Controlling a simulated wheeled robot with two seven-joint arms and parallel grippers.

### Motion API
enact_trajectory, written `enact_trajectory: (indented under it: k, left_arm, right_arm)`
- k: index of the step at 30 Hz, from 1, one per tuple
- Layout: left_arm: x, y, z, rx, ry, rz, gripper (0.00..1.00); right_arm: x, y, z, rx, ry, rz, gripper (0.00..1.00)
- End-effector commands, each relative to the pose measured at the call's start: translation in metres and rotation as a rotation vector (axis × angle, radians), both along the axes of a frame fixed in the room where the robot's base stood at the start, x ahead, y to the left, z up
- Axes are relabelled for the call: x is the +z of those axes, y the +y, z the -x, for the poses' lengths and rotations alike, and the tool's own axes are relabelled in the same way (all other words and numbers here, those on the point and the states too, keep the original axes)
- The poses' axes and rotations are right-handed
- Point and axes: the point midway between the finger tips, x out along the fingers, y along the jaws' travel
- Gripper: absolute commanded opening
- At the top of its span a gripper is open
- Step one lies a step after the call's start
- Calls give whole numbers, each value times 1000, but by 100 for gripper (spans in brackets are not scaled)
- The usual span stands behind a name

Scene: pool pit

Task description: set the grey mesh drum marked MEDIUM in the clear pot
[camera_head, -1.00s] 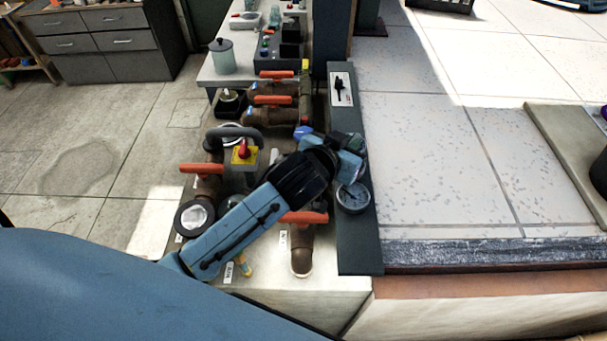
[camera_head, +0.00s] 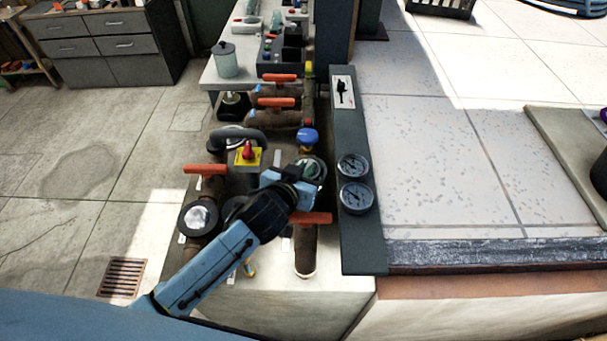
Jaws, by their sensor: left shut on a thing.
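My left gripper (camera_head: 291,181) is shut on a small round grey-rimmed thing (camera_head: 316,165) with a dark greenish middle. It looks like the grey mesh drum, seen small and partly hidden by the fingers, and no marking can be read. It is above the brown pipes, just left of the gauge panel. I cannot single out the clear pot with certainty. A black-ringed round fitting with a pale glassy top (camera_head: 198,217) stands to the left of my left arm. My right gripper is not in view.
Red-orange valve handles (camera_head: 205,169) and a yellow-and-red switch (camera_head: 248,153) crowd the pipework. A blue knob (camera_head: 307,135) stands just behind the gripper. A dark panel (camera_head: 359,240) carries two gauges. A lidded canister (camera_head: 226,62) stands on the back table. The tiled floor at right is open.

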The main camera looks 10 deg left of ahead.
Motion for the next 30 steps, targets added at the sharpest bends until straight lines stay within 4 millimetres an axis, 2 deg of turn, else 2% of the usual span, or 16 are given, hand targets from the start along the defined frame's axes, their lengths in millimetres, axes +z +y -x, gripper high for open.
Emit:
enact_trajectory:
  k: [3, 11, 26, 27, 30]
  left_arm:
    - [-11, -1, 0, -1, -1, 1, 0]
    - [-12, -1, 0, -1, -2, 2, 0]
    - [-28, 0, 2, 1, 9, -3, 0]
    - [-29, 0, 2, 1, 11, -3, 14]
    - [-30, 0, 3, 1, 13, -4, 27]
  right_arm:
    - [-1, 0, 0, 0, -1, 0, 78]
    - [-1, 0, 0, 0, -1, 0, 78]
    - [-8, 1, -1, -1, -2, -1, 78]
    - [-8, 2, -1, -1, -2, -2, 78]
    - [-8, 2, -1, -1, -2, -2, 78]
